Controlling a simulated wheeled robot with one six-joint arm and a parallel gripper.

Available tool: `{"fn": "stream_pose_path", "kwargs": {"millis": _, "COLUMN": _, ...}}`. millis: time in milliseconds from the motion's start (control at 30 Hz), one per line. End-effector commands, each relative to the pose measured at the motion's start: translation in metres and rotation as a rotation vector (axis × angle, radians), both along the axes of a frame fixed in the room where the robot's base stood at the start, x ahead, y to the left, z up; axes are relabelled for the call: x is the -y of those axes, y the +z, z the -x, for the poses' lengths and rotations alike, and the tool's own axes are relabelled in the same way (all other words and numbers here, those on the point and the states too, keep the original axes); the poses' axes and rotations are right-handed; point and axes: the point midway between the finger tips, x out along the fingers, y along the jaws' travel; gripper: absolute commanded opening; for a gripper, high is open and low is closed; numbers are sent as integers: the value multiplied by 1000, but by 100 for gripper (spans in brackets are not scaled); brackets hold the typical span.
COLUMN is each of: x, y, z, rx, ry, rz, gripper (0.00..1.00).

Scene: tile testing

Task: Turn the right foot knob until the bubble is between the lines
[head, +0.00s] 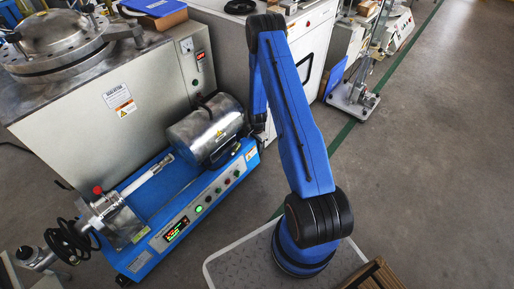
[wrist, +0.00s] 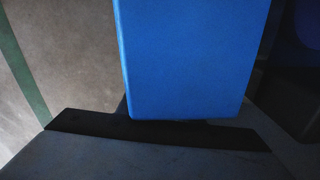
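A small apparatus (head: 352,97) with a flat grey base and an upright frame stands on the floor at the upper right of the head view. Its foot knobs, bubble and lines are too small to make out, and I cannot tell for sure that it carries them. My blue arm rises in the middle of the head view and folds back down behind itself. My gripper is not visible in either view. The wrist view is mostly filled by a blue surface close to the camera, with dark parts below it, and no fingertips or knob show.
A blue machine bed (head: 170,215) with a motor (head: 207,130) and a black handwheel (head: 68,240) stands left of my arm. A grey cabinet (head: 135,110) is behind it. A wooden crate (head: 375,275) is at the bottom. The floor (head: 430,170) at right is clear.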

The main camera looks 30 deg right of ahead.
Motion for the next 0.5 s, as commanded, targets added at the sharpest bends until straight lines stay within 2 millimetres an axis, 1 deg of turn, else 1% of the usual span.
{"fn": "stream_pose_path", "kwargs": {"millis": 167, "x": 0, "y": 0, "z": 0, "rx": 0, "ry": 9, "rz": 0, "gripper": 10}}
{"fn": "stream_pose_path", "kwargs": {"millis": 367, "x": 0, "y": 0, "z": 0, "rx": 0, "ry": 101, "rz": 1, "gripper": 10}}
{"fn": "stream_pose_path", "kwargs": {"millis": 500, "x": 0, "y": 0, "z": 0, "rx": 1, "ry": 120, "rz": 2, "gripper": 10}}
